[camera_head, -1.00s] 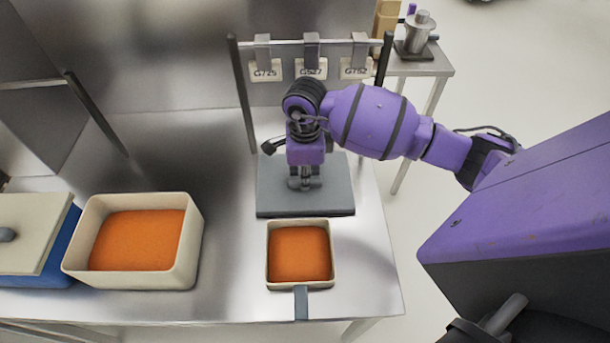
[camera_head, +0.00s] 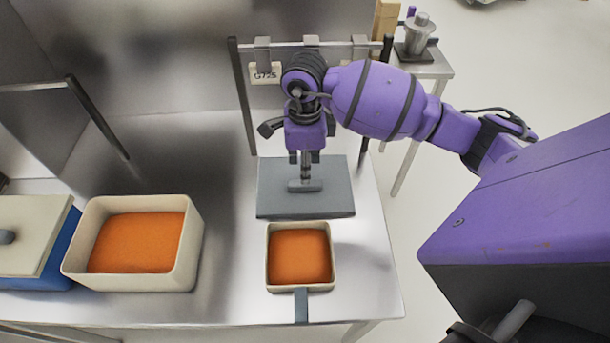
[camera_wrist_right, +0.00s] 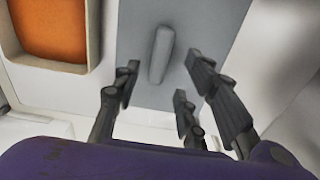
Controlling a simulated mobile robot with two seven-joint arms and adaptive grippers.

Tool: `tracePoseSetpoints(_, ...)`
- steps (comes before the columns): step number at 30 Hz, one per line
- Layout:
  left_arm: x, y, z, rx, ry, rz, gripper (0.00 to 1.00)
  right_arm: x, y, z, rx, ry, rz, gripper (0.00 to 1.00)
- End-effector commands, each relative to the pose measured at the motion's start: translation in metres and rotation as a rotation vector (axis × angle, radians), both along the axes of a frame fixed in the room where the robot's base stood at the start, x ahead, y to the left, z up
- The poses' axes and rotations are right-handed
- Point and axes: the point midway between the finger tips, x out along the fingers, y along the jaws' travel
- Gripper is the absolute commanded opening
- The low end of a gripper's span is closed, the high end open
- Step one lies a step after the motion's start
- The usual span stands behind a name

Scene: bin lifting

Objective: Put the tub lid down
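The tub lid is a flat grey plate (camera_head: 275,200) with a raised bar handle (camera_head: 306,186). It lies flat on the steel table, just behind a small cream tub (camera_head: 328,262) of orange contents. My right gripper (camera_head: 305,168) is above the handle. In the right wrist view the fingers of the right gripper (camera_wrist_right: 165,85) are spread apart and empty. The lid (camera_wrist_right: 215,25) and its handle (camera_wrist_right: 162,53) show beyond the fingertips, clear of them. My left gripper is not in view.
A larger cream bin (camera_head: 190,240) with orange contents stands left on the table. Farther left is a blue bin (camera_head: 60,262) with a cream lid (camera_head: 35,225). A rail with a tag (camera_head: 265,72) stands behind. Bare table lies between the large bin and the lid.

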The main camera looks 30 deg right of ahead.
Motion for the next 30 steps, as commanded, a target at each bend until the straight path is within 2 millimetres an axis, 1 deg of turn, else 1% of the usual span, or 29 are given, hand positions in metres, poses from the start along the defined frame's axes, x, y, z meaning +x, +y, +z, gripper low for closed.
tracePoseSetpoints(1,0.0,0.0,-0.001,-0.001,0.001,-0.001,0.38,0.001,0.0,0.013,-0.001,-0.005,0.003,0.39)
tracePoseSetpoints(3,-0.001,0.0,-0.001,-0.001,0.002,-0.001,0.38,0.001,0.0,0.027,-0.002,-0.004,0.001,0.39)
tracePoseSetpoints(6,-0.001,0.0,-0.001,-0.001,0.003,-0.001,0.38,0.0,0.0,0.043,-0.002,-0.001,0.002,0.39)
tracePoseSetpoints(10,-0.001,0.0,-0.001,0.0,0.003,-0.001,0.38,0.0,0.0,0.058,0.0,-0.001,0.0,0.39)
tracePoseSetpoints(15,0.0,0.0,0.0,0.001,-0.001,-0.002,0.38,-0.001,0.0,0.064,0.0,0.001,0.001,0.39)
tracePoseSetpoints(30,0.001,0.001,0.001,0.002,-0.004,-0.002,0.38,-0.001,0.0,0.064,0.0,0.001,0.001,0.39)
